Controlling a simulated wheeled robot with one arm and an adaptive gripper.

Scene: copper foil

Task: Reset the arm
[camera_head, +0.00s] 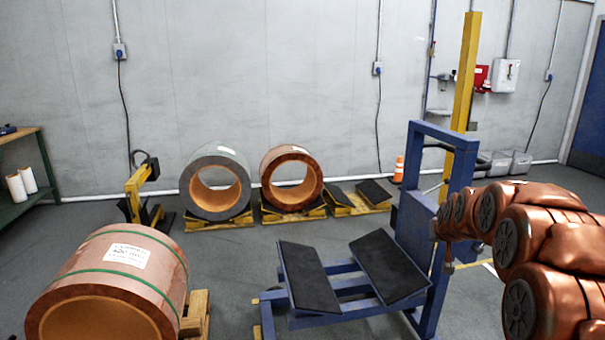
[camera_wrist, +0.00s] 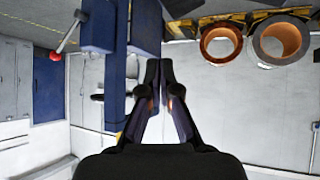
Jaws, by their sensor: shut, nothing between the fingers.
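My arm (camera_head: 540,250) is copper-coloured and comes in from the right edge of the head view, bent and reaching towards the blue stand. My gripper (camera_wrist: 158,68) shows in the wrist view, with its two dark fingers meeting at the tips and nothing between them. The wrist picture is upside down, with the floor at the top. In the head view the fingers are too small and dark to make out clearly.
A blue stand (camera_head: 428,135) with two black sloped pads (camera_head: 375,266) stands left of my arm. A large copper roll (camera_head: 110,275) is at the front left. A grey-sided roll (camera_head: 215,180) and a copper roll (camera_head: 291,178) rest on wooden cradles near the wall. Open floor lies between.

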